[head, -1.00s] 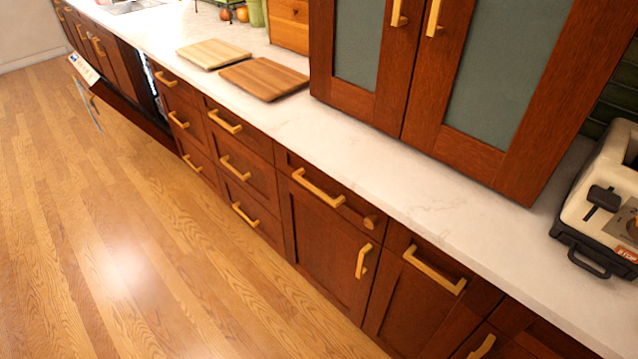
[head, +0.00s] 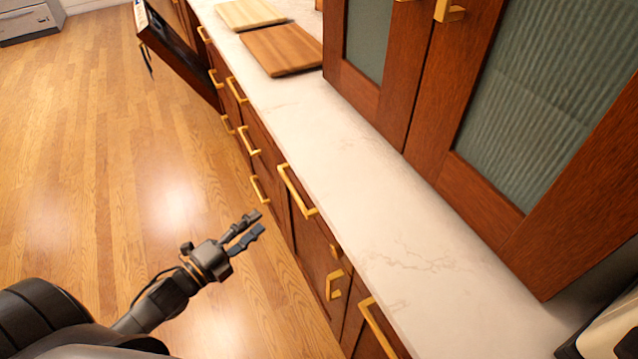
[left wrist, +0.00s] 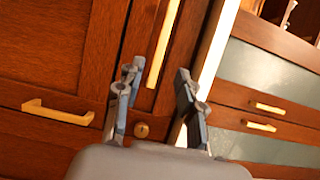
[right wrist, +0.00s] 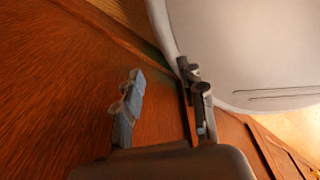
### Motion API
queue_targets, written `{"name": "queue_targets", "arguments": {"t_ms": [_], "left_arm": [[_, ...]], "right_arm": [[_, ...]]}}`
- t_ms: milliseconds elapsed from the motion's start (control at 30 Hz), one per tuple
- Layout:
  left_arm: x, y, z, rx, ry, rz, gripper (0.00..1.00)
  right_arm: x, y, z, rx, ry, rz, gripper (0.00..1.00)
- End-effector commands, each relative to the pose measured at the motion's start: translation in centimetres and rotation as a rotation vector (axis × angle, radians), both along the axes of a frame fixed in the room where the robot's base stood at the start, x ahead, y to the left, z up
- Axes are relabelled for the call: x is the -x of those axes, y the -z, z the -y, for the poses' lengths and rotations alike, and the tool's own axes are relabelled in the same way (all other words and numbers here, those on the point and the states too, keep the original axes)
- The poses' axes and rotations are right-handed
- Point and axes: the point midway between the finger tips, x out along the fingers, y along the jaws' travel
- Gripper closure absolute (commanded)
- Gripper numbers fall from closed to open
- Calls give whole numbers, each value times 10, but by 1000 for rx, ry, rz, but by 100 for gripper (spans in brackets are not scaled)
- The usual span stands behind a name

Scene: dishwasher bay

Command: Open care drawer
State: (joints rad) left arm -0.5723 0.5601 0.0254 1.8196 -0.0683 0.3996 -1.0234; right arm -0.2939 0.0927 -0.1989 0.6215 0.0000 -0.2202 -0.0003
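Shut wooden drawers with brass handles line the counter front in the head view; no label shows which is the care drawer. The nearest top drawers have one long handle (head: 297,190) and another (head: 377,328) nearer me. My left gripper (head: 257,224) is open and empty over the floor, left of the drawer fronts and apart from them. My right gripper (right wrist: 160,70) is open and empty, near a wooden front (right wrist: 60,90).
The dishwasher door (head: 180,50) hangs open at the far left. Two cutting boards (head: 282,48) lie on the white counter (head: 350,180). Glass-fronted wall cabinets (head: 540,100) stand on the right. The wooden floor (head: 120,150) on the left is clear.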

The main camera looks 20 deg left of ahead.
Motion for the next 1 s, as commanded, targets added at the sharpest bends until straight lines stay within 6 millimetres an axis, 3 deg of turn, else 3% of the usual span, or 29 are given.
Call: {"name": "queue_targets", "arguments": {"t_ms": [167,333,700,1000], "left_arm": [[-15,-5,6,-7,6,14,62],[-48,-5,17,-5,5,15,62],[-114,-4,40,-4,4,10,62],[-130,-2,47,-4,4,7,62]], "right_arm": [[9,-1,-11,-14,4,-10,60],[13,-3,-20,-24,5,-15,60],[7,-6,-11,-13,2,-9,60],[6,-7,-8,-10,3,-8,60]]}}
